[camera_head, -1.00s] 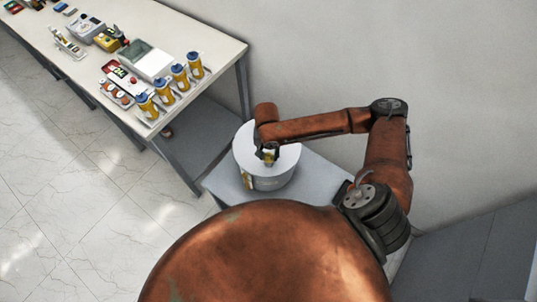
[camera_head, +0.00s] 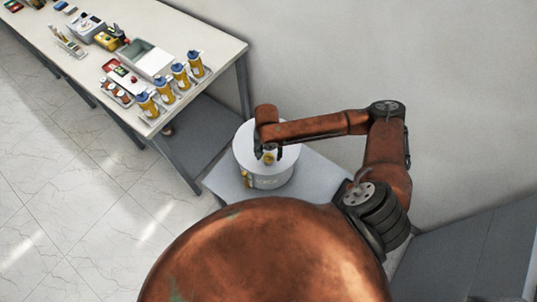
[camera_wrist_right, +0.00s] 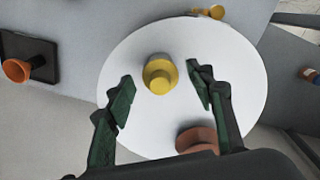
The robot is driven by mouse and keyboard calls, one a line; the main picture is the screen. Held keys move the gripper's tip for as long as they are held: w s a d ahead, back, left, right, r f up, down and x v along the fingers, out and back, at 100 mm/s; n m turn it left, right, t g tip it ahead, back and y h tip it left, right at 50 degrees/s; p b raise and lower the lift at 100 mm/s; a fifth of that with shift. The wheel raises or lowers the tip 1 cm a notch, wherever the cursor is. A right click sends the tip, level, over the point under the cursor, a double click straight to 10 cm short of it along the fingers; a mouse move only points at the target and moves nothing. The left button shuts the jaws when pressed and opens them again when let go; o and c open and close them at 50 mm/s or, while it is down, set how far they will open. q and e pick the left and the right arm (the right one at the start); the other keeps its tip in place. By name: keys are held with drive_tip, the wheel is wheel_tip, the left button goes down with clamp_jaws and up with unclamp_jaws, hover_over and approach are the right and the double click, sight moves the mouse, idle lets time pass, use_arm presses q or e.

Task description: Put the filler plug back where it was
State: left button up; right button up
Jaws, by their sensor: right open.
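A round yellow plug-like piece (camera_wrist_right: 159,74), which I take for the filler plug, stands on the white round top of the drum-shaped transformer (camera_wrist_right: 230,60). My right gripper (camera_wrist_right: 158,84) is open, with one green-padded finger on each side of the yellow piece and a visible gap to both. In the head view the right gripper (camera_head: 268,157) points down over the white transformer (camera_head: 285,179), and its fingers partly hide the yellow piece. The opening beneath the yellow piece is hidden, so I cannot tell how deep it sits. My left gripper is not in view.
A brown round part (camera_wrist_right: 197,138) is on the top close to the right finger. A yellow fitting (camera_wrist_right: 208,12) juts from the drum's side. An orange cup-like piece (camera_wrist_right: 17,70) lies by a dark tray. A long table (camera_head: 215,40) with bottles and instruments stands left.

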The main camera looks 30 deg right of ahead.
sight(268, 155)
drive_tip(key=shift+r, duration=0.15)
drive_tip(key=shift+w+r+b, duration=0.1)
drive_tip(key=shift+r+b, duration=0.2)
drive_tip(key=shift+b, duration=0.05)
wheel_tip(268, 155, up, 12)
drive_tip(key=p, duration=0.1)
drive_tip(key=shift+r+p, duration=0.2)
drive_tip(key=shift+p, duration=0.2)
drive_tip(key=shift+a, duration=0.1)
